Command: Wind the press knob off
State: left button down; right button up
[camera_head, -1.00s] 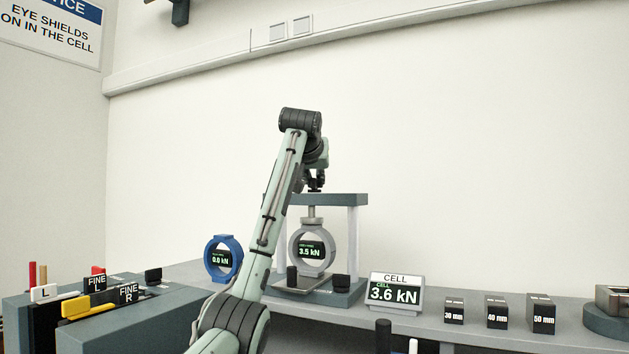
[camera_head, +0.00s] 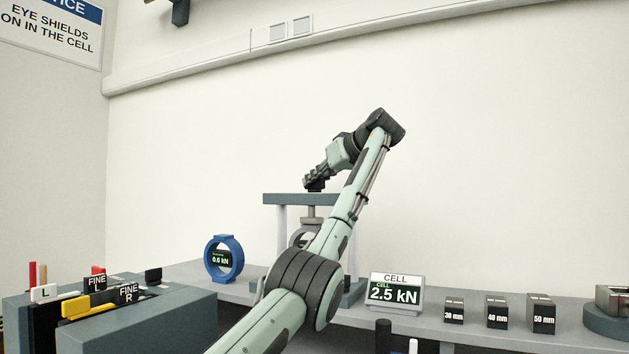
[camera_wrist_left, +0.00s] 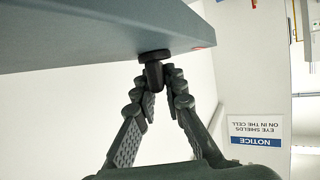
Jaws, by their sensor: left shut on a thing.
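The press stands on the bench, with a dark crosshead (camera_head: 283,199) on pale columns. Its black knob (camera_wrist_left: 153,72) sits at the crosshead's face in the left wrist view. My left gripper (camera_head: 314,184) is above the crosshead in the head view, its fingers shut on the knob; the left wrist view shows the fingertips (camera_wrist_left: 160,82) either side of it. My left forearm covers most of the grey ring gauge (camera_head: 297,238) under the crosshead and hides its reading. The cell display (camera_head: 395,293) reads 2.5 kN. My right gripper is not in view.
A blue ring gauge (camera_head: 223,259) stands left of the press. Blocks marked 30 mm (camera_head: 454,311), 40 mm (camera_head: 497,313) and 50 mm (camera_head: 541,315) stand to the right. A console with a yellow handle (camera_head: 90,306) and FINE labels is at the lower left.

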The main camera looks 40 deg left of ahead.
pick_arm(q)
jog(key=shift+n+g, duration=0.8)
jog(key=shift+g, duration=0.1)
jog(key=c, duration=1.6)
grip_release()
jog(key=v, duration=1.2)
jog(key=shift+f, duration=0.1)
